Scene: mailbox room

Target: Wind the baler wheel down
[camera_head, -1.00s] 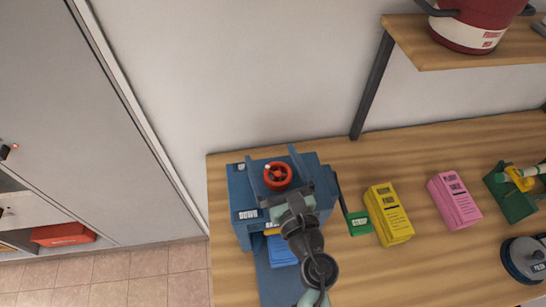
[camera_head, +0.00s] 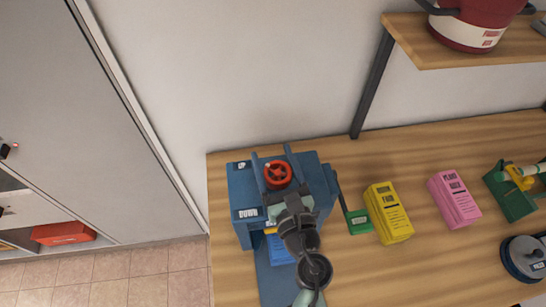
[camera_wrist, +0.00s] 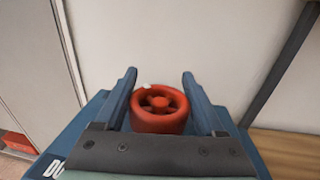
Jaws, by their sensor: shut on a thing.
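The red baler wheel (camera_head: 278,175) sits on top of the blue baler (camera_head: 243,190). It also shows in the wrist view (camera_wrist: 160,122), with a small pale mark on its far left rim. My gripper (camera_head: 271,151) reaches over the baler from the front, one finger on each side of the wheel. In the wrist view my gripper (camera_wrist: 159,74) is shut on the wheel, its fingertips extending past it. The baler top has an UP label (camera_head: 241,165) at the back left and a DOWN label (camera_head: 248,213) at the front left. My wrist hides the baler's front middle.
A dark lever (camera_head: 341,195) rises beside the baler's right side. A shelf (camera_head: 450,55) hangs at the upper right.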

